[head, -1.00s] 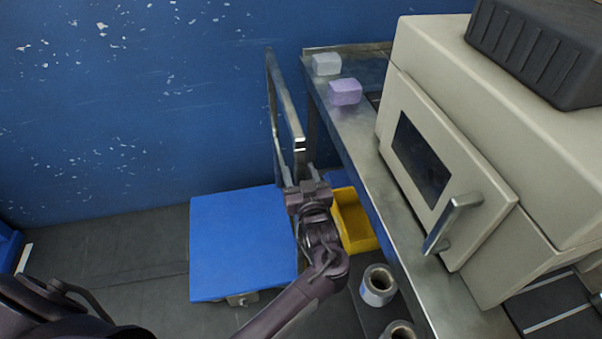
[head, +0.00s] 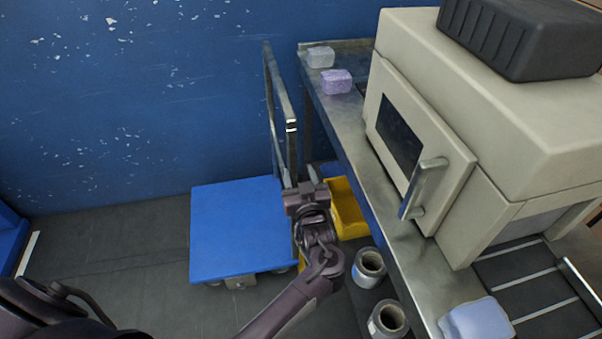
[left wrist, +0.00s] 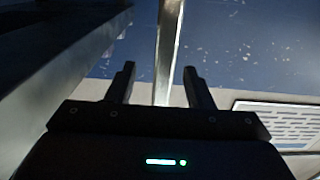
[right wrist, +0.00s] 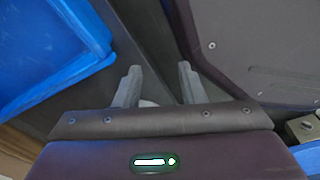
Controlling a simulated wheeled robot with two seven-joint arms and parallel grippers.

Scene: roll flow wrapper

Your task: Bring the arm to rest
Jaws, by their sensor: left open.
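My left arm reaches in from the bottom of the head view. My left gripper (head: 302,182) is beside the trolley's metal handle (head: 280,110), near the blue trolley platform (head: 238,230). In the left wrist view the left gripper's fingers (left wrist: 160,85) are apart. The metal bar of the handle (left wrist: 168,50) shows between and beyond them; I cannot tell whether it touches them. In the right wrist view my right gripper's fingers (right wrist: 157,85) are apart with nothing seen between them. The right gripper does not show in the head view.
A cream wrapping machine (head: 450,110) stands on the steel bench (head: 345,125) at right. Lilac (head: 337,82), pale (head: 320,57) and bluish (head: 476,322) packs lie on the bench.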

